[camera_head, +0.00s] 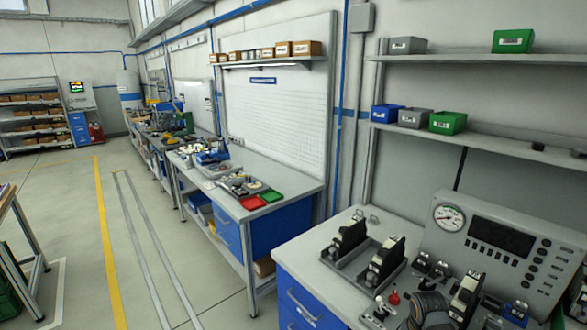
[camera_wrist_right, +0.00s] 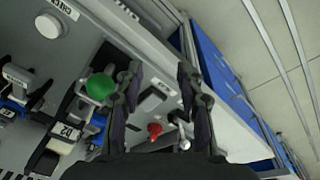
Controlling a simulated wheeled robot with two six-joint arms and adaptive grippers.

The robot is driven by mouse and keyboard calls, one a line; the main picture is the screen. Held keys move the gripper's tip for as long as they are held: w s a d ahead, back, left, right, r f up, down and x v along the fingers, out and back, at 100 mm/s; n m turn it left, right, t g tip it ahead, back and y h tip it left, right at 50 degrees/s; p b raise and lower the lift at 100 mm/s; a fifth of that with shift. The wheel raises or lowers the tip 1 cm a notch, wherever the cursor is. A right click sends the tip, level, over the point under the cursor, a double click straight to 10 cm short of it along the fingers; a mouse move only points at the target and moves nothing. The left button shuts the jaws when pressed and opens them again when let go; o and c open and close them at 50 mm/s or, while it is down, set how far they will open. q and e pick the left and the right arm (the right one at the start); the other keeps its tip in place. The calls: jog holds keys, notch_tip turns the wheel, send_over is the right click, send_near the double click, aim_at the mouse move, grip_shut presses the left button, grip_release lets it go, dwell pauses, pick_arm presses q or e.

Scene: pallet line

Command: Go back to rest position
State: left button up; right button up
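My right gripper (camera_wrist_right: 158,74) is in the right wrist view, with two dark fingers apart and nothing between them. It is over the control bench. A red knob (camera_wrist_right: 155,130) and a pale-tipped lever (camera_wrist_right: 183,144) show beyond the fingers, and a green ball knob (camera_wrist_right: 99,87) is beside the left finger. I cannot tell how far the fingers are from these controls. In the head view, a dark rounded shape stands at the bottom edge near the controls; I cannot tell whether it is part of my right arm. My left gripper is not in view.
The control bench (camera_head: 310,246) carries levers, a red knob (camera_head: 394,298) and a sloped console (camera_head: 500,240) with a gauge. Shelves with bins are above.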

jog(key=s+a+r+n+t, duration=0.15)
jog(key=s+a, duration=0.25)
jog(key=s, duration=0.6)
jog(key=s+a+r+n+t, duration=0.15)
jog(key=s+a, duration=0.25)
jog(key=s, duration=0.6)
jog(key=s+d+f+g+b, duration=0.1)
jog(key=d+f, duration=0.1)
jog(key=f, duration=1.2)
jog(key=s+d+f+g+b, duration=0.1)
jog(key=s+f, duration=0.1)
jog(key=f, duration=1.1)
pick_arm(q)
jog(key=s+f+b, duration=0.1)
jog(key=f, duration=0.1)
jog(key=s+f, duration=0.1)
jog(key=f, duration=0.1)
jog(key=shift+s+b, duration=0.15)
jog(key=shift+b, duration=0.2)
pick_arm(e)
jog(key=s+d+f+m+g, duration=0.1)
jog(key=s+f, duration=1.7)
jog(key=shift+s+f, duration=0.15)
jog(key=shift+f, duration=0.25)
jog(key=shift+d, duration=0.15)
